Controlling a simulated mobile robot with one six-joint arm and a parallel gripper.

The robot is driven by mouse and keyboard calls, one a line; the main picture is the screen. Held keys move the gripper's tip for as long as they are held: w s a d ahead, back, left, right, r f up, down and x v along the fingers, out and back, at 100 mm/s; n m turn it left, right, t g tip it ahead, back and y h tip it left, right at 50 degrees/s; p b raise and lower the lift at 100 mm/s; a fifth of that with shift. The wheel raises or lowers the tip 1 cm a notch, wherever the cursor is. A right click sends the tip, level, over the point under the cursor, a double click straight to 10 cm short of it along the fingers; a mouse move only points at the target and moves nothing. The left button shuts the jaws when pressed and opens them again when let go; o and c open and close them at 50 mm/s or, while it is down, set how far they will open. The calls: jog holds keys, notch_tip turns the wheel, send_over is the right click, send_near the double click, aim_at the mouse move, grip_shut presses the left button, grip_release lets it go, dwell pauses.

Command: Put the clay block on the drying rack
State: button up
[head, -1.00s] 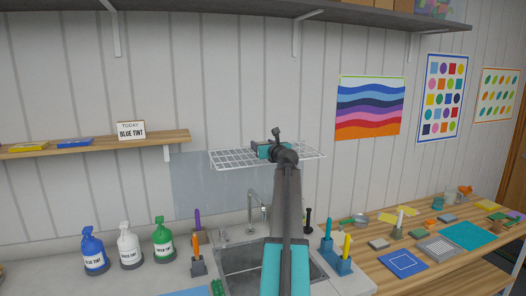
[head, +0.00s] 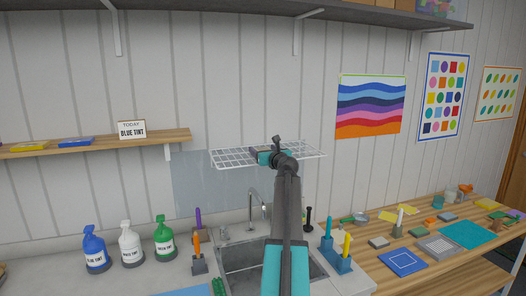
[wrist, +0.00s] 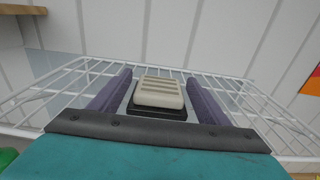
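The clay block (wrist: 159,92) is a pale, ribbed block with a dark lower part. In the wrist view it lies between the two purple fingers, with a narrow gap showing on each side. My gripper (wrist: 158,88) looks open around it. The drying rack (head: 228,158) is a white wire shelf on the wall above the sink; it also shows in the wrist view (wrist: 255,100). My gripper (head: 257,156) is at the middle of the rack, level with its mesh in the head view. The block's underside is hidden, so contact with the wires cannot be seen clearly.
Below is a sink (head: 245,262) with a faucet (head: 256,203). Spray bottles (head: 130,245) stand at left on the counter. A wooden shelf (head: 160,138) is left of the rack. A crowded wooden table (head: 375,258) is at right. The rack's sides are clear.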

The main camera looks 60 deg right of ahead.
jog(key=shift+r, duration=0.15)
jog(key=b+v, duration=0.3)
jog(key=v, duration=0.9)
dwell(0.4)
dwell(0.7)
